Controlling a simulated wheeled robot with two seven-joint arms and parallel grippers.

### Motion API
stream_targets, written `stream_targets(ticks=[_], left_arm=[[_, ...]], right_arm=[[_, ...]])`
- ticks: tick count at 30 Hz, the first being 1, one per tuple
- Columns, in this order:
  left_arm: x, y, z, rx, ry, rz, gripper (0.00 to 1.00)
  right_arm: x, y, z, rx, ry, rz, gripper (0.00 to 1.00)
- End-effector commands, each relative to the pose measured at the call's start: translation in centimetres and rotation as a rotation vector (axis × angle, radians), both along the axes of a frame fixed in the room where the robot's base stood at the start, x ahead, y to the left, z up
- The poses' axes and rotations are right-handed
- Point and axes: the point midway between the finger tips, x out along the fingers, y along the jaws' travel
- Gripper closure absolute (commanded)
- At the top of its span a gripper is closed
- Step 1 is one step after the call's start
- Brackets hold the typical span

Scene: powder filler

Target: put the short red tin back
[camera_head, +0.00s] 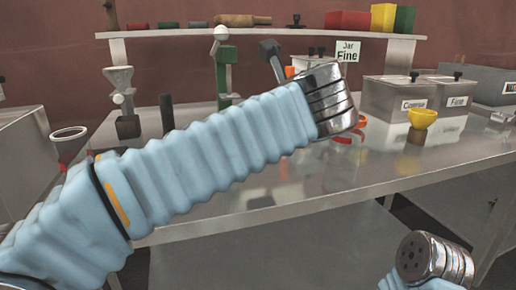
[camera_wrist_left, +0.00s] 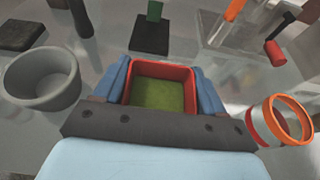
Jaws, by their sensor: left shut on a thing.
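A red square tin (camera_wrist_left: 160,68), open at the top with green powder inside, sits between the blue fingers of my left gripper (camera_wrist_left: 163,90) in the left wrist view. The gripper is shut on its two sides. The tin's height cannot be judged from above. In the head view my left arm crosses the bench and its wrist hides the fingers and the held tin. My right wrist shows at the bottom right of the head view, but its fingers are not visible.
A raised shelf (camera_head: 270,33) at the back carries a red box (camera_head: 349,20), a yellow box and a green box. Bins (camera_head: 398,97) and a yellow funnel (camera_head: 422,118) stand at right. A grey cup (camera_wrist_left: 42,78) and an orange-rimmed ring (camera_wrist_left: 288,120) flank the left gripper.

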Motion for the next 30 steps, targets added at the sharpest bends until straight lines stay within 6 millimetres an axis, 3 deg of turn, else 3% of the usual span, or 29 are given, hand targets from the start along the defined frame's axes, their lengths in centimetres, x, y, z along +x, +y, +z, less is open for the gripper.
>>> stream_targets(ticks=[1,8,11,15,29,30], left_arm=[[0.6,0.2,-1.0,0.002,0.001,0.002,0.72],[2.1,0.6,-2.6,0.001,-0.001,0.002,0.72],[3.2,0.9,-4.2,0.001,0.000,0.003,0.72],[3.2,0.8,-6.5,0.001,-0.001,0.000,0.72],[3.2,0.8,-7.3,0.000,-0.002,0.000,0.72],[3.2,0.8,-7.3,-0.001,-0.001,0.000,0.24]], right_arm=[[0.0,0.0,-0.4,0.000,0.000,-0.001,0.04],[0.0,0.0,-0.8,-0.001,0.000,-0.001,0.04],[0.0,0.0,-1.2,-0.001,0.000,-0.001,0.04],[0.0,-0.1,-1.9,-0.003,0.000,-0.004,0.04],[0.0,-0.2,-2.1,-0.003,-0.002,-0.005,0.04],[0.0,-0.2,-2.0,-0.003,-0.002,-0.005,0.04]])
